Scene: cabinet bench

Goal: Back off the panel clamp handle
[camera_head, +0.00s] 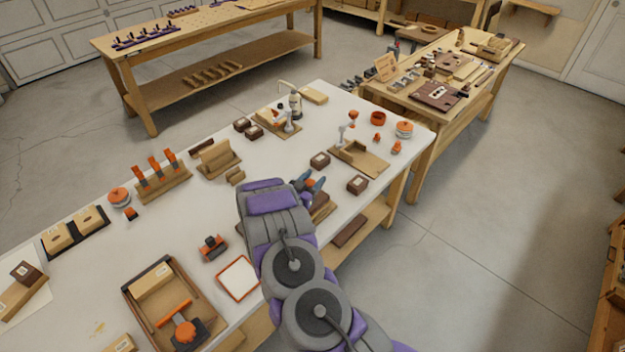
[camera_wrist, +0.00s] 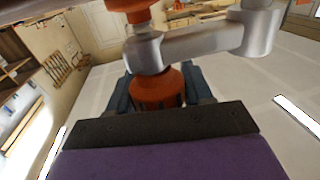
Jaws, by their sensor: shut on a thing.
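The panel clamp handle (camera_wrist: 158,88) is an orange, rounded grip between the two dark blue fingers of my gripper (camera_wrist: 160,95) in the wrist view. A silver clamp arm (camera_wrist: 205,42) meets it just above and runs to the right. My gripper is shut on the orange handle. In the head view my gripper (camera_head: 310,184) is at the front right part of the white bench, with a bit of orange between its blue fingers. A wooden base (camera_head: 323,208) shows beside it. My purple and grey arm hides most of this clamp.
Dark brown blocks (camera_head: 357,184) stand close on the right of my gripper. A wooden fixture with another clamp (camera_head: 362,158) is behind them. A wooden stand (camera_head: 217,158) is to the left. The bench's front edge runs just under my arm.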

